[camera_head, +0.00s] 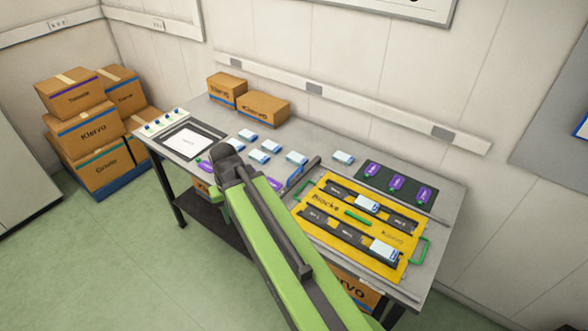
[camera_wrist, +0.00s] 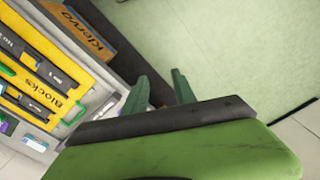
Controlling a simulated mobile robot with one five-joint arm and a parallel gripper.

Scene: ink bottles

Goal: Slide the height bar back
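A yellow board (camera_head: 325,204) marked "Blocks" lies on the table, with dark rails, white-and-blue blocks and green handles. A dark bar (camera_head: 308,166) with a blue part (camera_head: 294,177) stands by its left end, partly behind my arm; I cannot tell for sure whether it is the height bar. The board also shows at the left of the wrist view (camera_wrist: 62,78). My gripper (camera_wrist: 160,88) is open and empty, its dark green fingers apart beside the board, near the table's front edge. In the head view my arm hides it.
Several white-and-blue blocks (camera_head: 271,146) lie mid-table. A dark mat (camera_head: 383,171) with purple bottles is at the back right. A tray with a white sheet (camera_head: 190,142) is at the left. Cartons (camera_head: 263,108) stand at the back; more (camera_head: 92,131) are stacked on the floor.

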